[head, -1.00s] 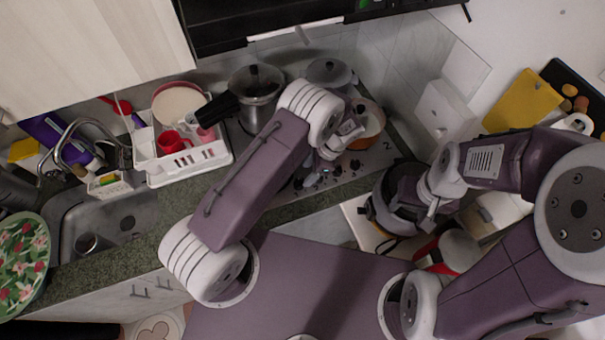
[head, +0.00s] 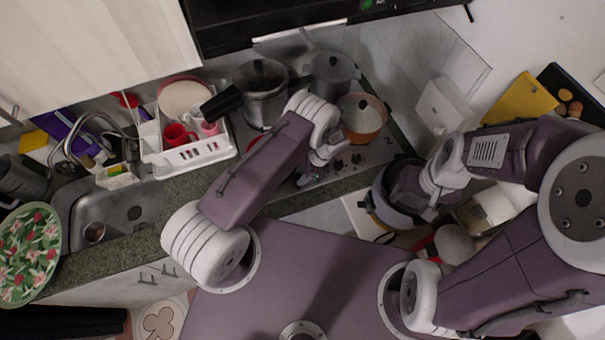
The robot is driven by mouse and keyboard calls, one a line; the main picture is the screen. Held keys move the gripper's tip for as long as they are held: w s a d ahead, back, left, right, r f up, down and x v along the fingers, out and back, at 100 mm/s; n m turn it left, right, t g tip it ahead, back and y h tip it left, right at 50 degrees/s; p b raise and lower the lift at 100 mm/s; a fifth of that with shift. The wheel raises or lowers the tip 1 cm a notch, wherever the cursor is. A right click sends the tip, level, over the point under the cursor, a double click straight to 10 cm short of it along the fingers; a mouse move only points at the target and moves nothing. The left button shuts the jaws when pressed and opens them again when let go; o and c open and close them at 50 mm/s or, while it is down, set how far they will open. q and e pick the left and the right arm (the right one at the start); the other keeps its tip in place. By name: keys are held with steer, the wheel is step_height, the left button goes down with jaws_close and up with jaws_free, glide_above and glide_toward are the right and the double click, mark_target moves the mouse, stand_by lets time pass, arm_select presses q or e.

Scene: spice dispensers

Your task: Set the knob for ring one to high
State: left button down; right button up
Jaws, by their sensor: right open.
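The stove (head: 372,152) stands on the counter at the centre, with a row of dark knobs along its front edge. Two knobs show, one (head: 339,164) just right of my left gripper and another (head: 357,158) further right. Any knobs further left are hidden behind my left gripper and forearm. The ring labels and knob settings are too small to read. My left gripper (head: 305,178) points down at the stove's front edge, by the knobs; its fingers are too small to tell open from shut, or whether they touch a knob. My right gripper (head: 431,211) is open, beside a round dark appliance.
Pots (head: 262,90) (head: 331,78) and an orange lidded pot (head: 362,118) stand on the stove, close behind my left forearm. A white dish rack (head: 195,155) and the sink (head: 125,205) are to the left. The round appliance (head: 385,205) stands right of the stove.

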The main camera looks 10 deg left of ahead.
arm_select(q)
steer(key=m+t+b, duration=0.1)
steer(key=m, duration=0.2)
steer(key=shift+s+m+t+b, duration=0.1)
steer(key=shift+m+t+b, duration=0.6)
steer(key=shift+m, duration=0.5)
steer(key=shift+r, duration=0.1)
steer(key=c, duration=0.9)
jaws_free()
steer(key=shift+c, duration=0.2)
steer(key=b+v, duration=0.2)
steer(key=v, duration=0.7)
